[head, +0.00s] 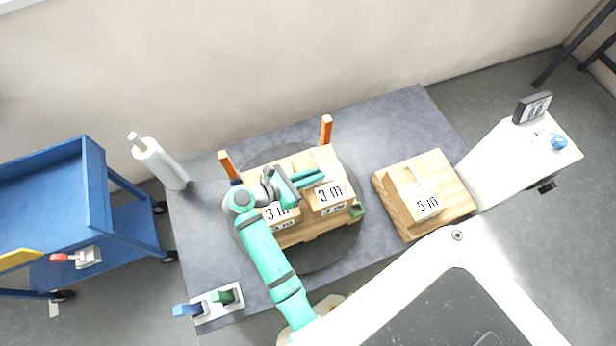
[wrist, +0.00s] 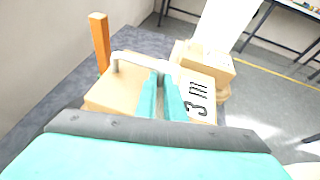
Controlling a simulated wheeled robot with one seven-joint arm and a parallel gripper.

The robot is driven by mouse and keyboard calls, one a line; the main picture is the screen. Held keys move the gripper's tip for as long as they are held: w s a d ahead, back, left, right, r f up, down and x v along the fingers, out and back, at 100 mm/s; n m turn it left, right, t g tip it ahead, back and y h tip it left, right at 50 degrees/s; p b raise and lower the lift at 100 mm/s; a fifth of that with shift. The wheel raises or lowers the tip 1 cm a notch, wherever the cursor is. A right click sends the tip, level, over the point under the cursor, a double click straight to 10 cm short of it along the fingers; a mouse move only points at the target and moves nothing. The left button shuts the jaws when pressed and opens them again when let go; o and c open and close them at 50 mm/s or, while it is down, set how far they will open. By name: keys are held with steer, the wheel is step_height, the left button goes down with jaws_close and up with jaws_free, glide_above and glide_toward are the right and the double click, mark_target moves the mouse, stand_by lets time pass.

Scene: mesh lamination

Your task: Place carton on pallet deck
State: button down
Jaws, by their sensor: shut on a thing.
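A wooden pallet (head: 294,239) lies on a dark round plate in the middle of the grey table. Two tan cartons marked "3 m" are over its deck: a left carton (head: 277,224) and a right carton (head: 332,208). My gripper (head: 318,176) reaches over the right carton from the left and is shut on it. In the wrist view my fingers (wrist: 162,98) are close together at the top of this carton (wrist: 198,92), beside its label. Whether its underside touches the deck is hidden. My gripper partly covers the left carton.
Orange posts (head: 326,130) stand at the pallet's back edge. A "5 m" carton (head: 427,204) sits on a wooden base (head: 391,203) to the right. A white roll (head: 160,163) stands at the back left. A blue cart (head: 95,190) is left of the table (head: 395,118).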

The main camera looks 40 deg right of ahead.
steer(key=w+f, duration=0.2)
steer(key=shift+w+a+f, duration=0.3)
steer(key=shift+w, duration=0.05)
steer(key=f, duration=0.3)
steer(key=shift+w, duration=0.2)
steer(key=shift+f, duration=0.1)
steer(key=shift+a, duration=0.2)
steer(key=shift+s+d+f, duration=0.1)
steer(key=shift+d+f, duration=0.05)
steer(key=shift+d, duration=0.05)
steer(key=c, duration=1.8)
jaws_free()
steer(key=shift+s, duration=0.1)
steer(key=shift+c, duration=0.2)
